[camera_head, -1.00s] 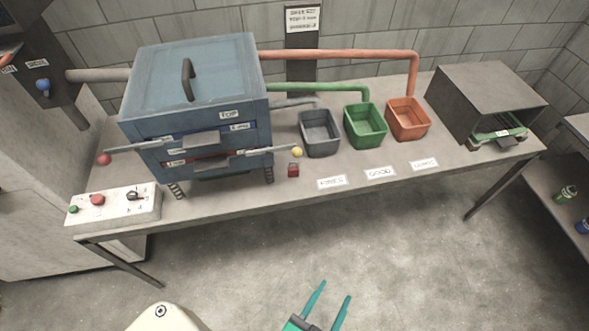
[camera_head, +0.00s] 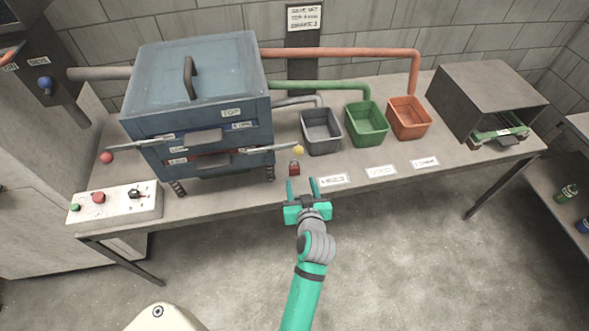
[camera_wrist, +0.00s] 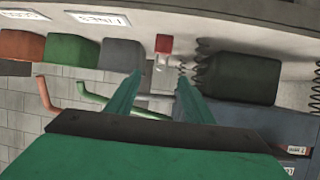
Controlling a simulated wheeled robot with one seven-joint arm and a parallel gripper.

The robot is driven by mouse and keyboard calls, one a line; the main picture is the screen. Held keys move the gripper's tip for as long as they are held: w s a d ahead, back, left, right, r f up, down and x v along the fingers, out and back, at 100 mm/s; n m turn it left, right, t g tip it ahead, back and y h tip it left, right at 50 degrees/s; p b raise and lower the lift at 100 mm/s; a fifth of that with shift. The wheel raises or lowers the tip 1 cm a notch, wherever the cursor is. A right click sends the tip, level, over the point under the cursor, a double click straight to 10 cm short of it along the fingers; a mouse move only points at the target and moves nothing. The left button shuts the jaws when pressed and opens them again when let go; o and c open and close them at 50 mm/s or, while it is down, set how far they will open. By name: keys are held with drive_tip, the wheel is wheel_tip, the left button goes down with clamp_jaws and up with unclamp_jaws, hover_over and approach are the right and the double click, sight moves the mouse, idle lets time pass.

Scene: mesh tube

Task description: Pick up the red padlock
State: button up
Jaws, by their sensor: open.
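The red padlock (camera_head: 294,168) stands on the table near its front edge, just right of the blue machine, below a yellow knob. In the wrist view the padlock (camera_wrist: 163,44) shows near the top middle, its shackle pointing down in that picture. My gripper (camera_head: 302,186) is open and empty, just in front of the padlock and apart from it, with its fingers pointing toward it. In the wrist view my gripper (camera_wrist: 160,85) has its two green fingers spread, with the padlock seen beyond the gap between them.
The blue machine (camera_head: 198,80) with protruding levers stands left of the padlock. Grey (camera_head: 321,146), green (camera_head: 366,138) and orange bins (camera_head: 410,130) stand behind to the right. White labels (camera_head: 333,180) lie along the front edge. A control box (camera_head: 116,204) is at the left.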

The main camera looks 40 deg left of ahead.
sight(295, 164)
drive_tip(key=x, duration=1.1)
drive_tip(key=shift+s+a, duration=0.1)
drive_tip(key=c, duration=1.2)
